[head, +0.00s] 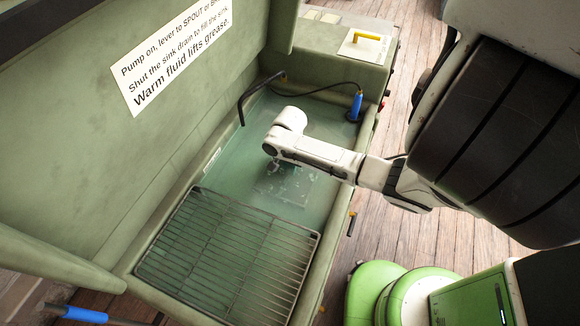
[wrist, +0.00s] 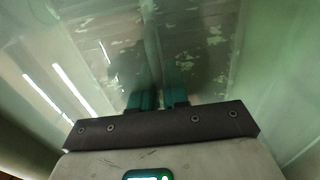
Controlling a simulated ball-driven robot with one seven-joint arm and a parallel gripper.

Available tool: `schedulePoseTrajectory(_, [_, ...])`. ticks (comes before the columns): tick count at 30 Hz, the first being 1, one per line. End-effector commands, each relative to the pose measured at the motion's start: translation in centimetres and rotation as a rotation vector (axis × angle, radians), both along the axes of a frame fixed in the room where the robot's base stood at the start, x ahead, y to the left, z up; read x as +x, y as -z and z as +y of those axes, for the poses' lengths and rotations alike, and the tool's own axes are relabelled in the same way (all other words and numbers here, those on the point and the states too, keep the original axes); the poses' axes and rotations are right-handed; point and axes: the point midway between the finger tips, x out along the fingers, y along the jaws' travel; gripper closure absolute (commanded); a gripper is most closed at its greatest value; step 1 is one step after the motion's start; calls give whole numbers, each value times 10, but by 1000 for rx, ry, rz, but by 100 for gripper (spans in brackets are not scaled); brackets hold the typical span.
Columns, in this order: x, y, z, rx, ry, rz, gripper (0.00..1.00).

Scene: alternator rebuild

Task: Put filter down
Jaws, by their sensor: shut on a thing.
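My gripper (head: 273,166) reaches down over the sink basin in the head view. In the wrist view its two teal fingers (wrist: 160,97) are close together and shut on the filter. The filter (head: 295,189) looks like a flat grey panel with pale flecks, low in the basin under my wrist. It also fills the upper middle of the wrist view (wrist: 195,45). Its near edge is hidden by the fingers and the dark gripper bar. Glare and murky greenish fluid blur it, and I cannot tell whether it touches the basin floor.
A wire rack (head: 228,255) covers the near part of the basin. A black bent spout (head: 247,93) and a blue-handled brush (head: 356,105) on a hose are at the back. A yellow lever (head: 367,36) sits on the back ledge. The upright lid (head: 130,130) bounds the left side.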

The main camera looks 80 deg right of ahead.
Motion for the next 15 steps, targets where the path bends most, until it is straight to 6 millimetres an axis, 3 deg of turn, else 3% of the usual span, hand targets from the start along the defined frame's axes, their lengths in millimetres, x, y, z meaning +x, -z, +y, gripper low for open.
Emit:
schedulePoseTrajectory(1, [0,3,0,0,0,0,100])
schedulePoseTrajectory(2, [0,3,0,1,0,0,84])
schedulePoseTrajectory(9, [0,2,0,0,0,0,61])
schedulePoseTrajectory(15, [0,2,0,0,0,0,60])
